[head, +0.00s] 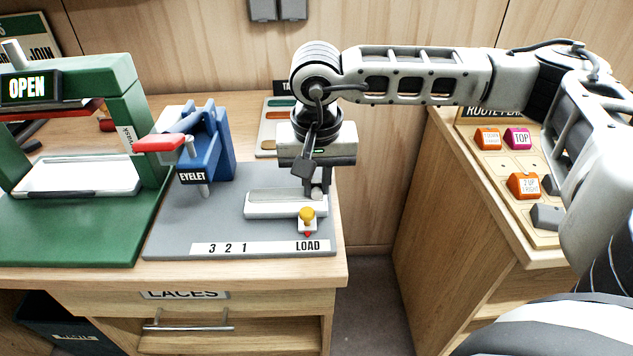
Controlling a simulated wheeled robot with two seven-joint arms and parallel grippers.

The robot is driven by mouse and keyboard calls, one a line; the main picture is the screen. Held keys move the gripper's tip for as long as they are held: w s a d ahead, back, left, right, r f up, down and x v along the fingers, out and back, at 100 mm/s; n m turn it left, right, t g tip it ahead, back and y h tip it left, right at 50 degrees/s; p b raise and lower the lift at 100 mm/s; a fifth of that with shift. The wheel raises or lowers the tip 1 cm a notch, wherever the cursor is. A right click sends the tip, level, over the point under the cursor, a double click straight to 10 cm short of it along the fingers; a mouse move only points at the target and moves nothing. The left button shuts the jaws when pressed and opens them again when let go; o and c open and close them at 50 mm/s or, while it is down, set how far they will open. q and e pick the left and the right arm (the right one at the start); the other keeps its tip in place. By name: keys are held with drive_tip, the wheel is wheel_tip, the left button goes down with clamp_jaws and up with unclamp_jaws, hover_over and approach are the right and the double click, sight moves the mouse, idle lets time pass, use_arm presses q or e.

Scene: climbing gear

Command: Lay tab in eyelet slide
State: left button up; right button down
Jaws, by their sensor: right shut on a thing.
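The eyelet press (208,140) is blue with a red handle and stands on a grey base plate. Its slide (280,205) is a pale bar at the right of the plate, beside the LOAD mark. A yellow knob (307,214) sits at its front. My right gripper (317,188) points down at the right end of the slide, very close above or touching it; I cannot tell which. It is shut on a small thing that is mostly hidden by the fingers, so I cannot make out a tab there. My left gripper is out of view.
A rack with coloured pieces (270,146) stands behind my right gripper. A green press with an OPEN display (110,220) stands at the left. A wooden cabinet with a board of orange and pink blocks (508,165) is at the right, across a floor gap.

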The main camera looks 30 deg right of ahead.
drive_tip(key=shift+f, duration=0.65)
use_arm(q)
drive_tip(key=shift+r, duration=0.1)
use_arm(e)
drive_tip(key=shift+f, duration=0.1)
